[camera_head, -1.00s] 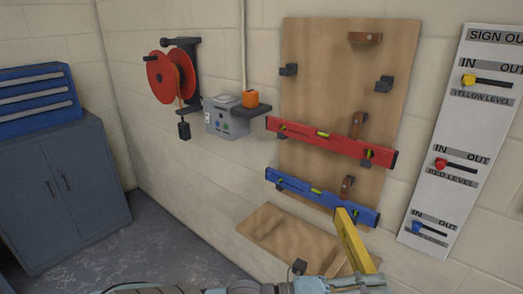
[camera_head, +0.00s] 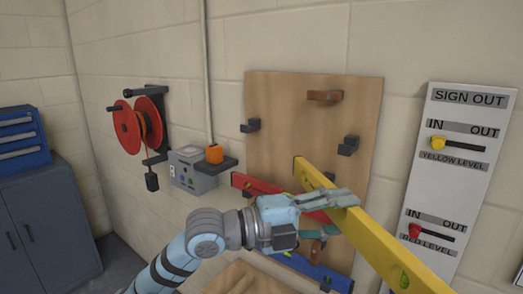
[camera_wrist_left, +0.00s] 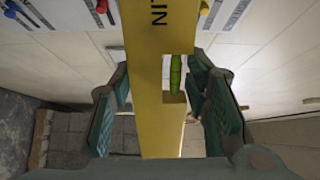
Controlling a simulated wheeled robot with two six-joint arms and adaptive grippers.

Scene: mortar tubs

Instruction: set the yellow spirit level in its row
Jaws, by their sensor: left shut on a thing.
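The yellow spirit level (camera_head: 385,243) slants across the head view, from the peg board down to the lower right corner. My left gripper (camera_head: 338,213) is shut on it, with fingers on both sides. In the left wrist view the level (camera_wrist_left: 158,95) runs between the fingers, its green vial showing. The wooden board (camera_head: 285,100) has an empty top row with two dark hooks, one at left (camera_head: 250,125) and one at right (camera_head: 348,145), below a leather strap (camera_head: 324,96). The level's far end is in front of the board, below these hooks. My right gripper is out of view.
A red level (camera_head: 255,184) and a blue level (camera_head: 318,270) hang lower on the board, partly hidden by my arm and the yellow level. A grey box (camera_head: 192,170) and red reel (camera_head: 128,128) are left. The sign-out panel (camera_head: 468,120) is right.

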